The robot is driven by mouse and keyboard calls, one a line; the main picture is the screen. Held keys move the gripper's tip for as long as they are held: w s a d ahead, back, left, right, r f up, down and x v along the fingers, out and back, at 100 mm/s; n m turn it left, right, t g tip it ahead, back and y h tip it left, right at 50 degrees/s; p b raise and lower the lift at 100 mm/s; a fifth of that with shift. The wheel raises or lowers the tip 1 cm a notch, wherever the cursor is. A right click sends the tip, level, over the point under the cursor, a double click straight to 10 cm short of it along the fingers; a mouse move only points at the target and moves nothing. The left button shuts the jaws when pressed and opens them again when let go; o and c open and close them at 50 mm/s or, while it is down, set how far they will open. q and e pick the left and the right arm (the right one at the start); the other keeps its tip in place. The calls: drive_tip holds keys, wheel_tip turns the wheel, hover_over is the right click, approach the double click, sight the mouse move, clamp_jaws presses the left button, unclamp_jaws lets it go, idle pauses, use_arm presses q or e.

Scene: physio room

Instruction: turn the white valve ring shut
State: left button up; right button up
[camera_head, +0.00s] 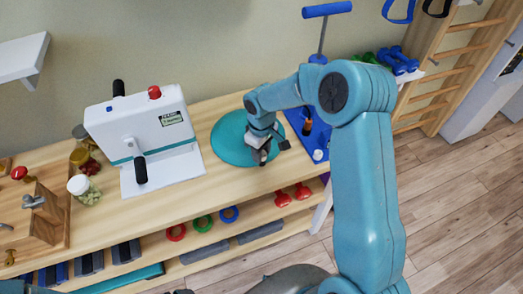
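I cannot make out a white valve ring for certain. A wooden stand (50,215) at the left end of the bench carries a grey metal tap-like fitting (33,201). A red knob (18,173) and a small brass fitting (9,256) are near it. My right gripper (272,150) is over the round teal mat (231,141), far to the right of the stand. Its dark fingers point down, but their gap is too small to judge. I cannot tell whether it holds anything. My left gripper is not in view.
A white machine (139,127) with black handles stands mid-bench. A jar with a white lid (83,188) is between it and the stand. A blue board (312,138) lies right of the mat. The shelf below holds coloured rings (203,223) and red dumbbells (283,199).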

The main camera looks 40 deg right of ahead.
drive_tip(key=shift+f+m+b, duration=0.15)
drive_tip(key=shift+m+b, duration=0.95)
drive_tip(key=shift+b, duration=0.1)
drive_tip(key=shift+m+b, duration=0.75)
drive_tip(key=shift+m, duration=0.25)
drive_tip(key=shift+m+b, duration=0.55)
drive_tip(key=shift+m, duration=0.35)
drive_tip(key=shift+r, duration=0.2)
drive_tip(key=o, duration=0.8)
